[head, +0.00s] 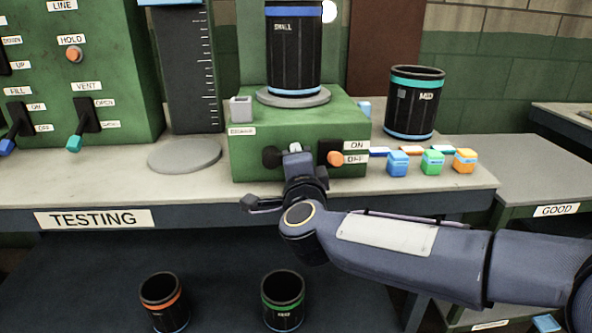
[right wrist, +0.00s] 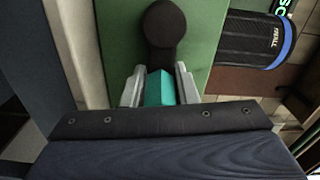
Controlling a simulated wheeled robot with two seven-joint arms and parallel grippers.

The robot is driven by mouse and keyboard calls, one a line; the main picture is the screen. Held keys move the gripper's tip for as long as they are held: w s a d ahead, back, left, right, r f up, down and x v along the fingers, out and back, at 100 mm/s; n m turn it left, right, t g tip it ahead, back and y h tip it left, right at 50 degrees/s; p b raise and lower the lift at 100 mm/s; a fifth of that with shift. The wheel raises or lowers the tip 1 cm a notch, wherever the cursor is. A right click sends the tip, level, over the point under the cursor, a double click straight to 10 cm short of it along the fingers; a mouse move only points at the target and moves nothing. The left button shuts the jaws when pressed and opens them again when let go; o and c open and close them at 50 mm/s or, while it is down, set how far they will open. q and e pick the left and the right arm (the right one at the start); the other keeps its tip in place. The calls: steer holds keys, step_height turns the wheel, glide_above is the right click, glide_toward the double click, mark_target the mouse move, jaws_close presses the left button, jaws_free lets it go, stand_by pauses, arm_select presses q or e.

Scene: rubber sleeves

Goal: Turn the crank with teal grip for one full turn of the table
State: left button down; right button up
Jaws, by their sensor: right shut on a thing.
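The green machine box (head: 247,165) stands on the bench with the round grey turntable (head: 262,97) on top. A black sleeve (head: 293,55) marked SMALL with a blue band stands upright on it. The crank's black hub (head: 271,157) shows on the box's front face, and in the right wrist view its black arm (right wrist: 163,28) points toward my jaws. My right gripper (head: 294,152) is at the crank. In the right wrist view its fingers (right wrist: 160,90) are shut on the teal grip (right wrist: 158,89). The grip is hidden in the head view. My left gripper is out of view.
An orange ON/OFF switch (head: 335,158) sits right beside my right gripper. Blue, green and orange small blocks (head: 432,162) and a MID sleeve (head: 414,105) stand to the right. A ruled post (head: 191,80) with a grey disc (head: 184,155) stands left. Two sleeves (head: 165,303) stand below.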

step_height(320, 180, down, 2)
steer(key=m+b, duration=0.3)
steer(key=shift+f+m, duration=0.25)
steer(key=shift+m, duration=0.05)
steer(key=shift+a+f+m+b, duration=0.25)
steer(key=shift+m+b, duration=0.6)
steer(key=shift+a+f+m+b, duration=0.2)
steer(key=shift+m+b, duration=0.65)
steer(key=o, duration=1)
steer(key=shift+r, duration=0.1)
steer(key=shift+c, duration=0.2)
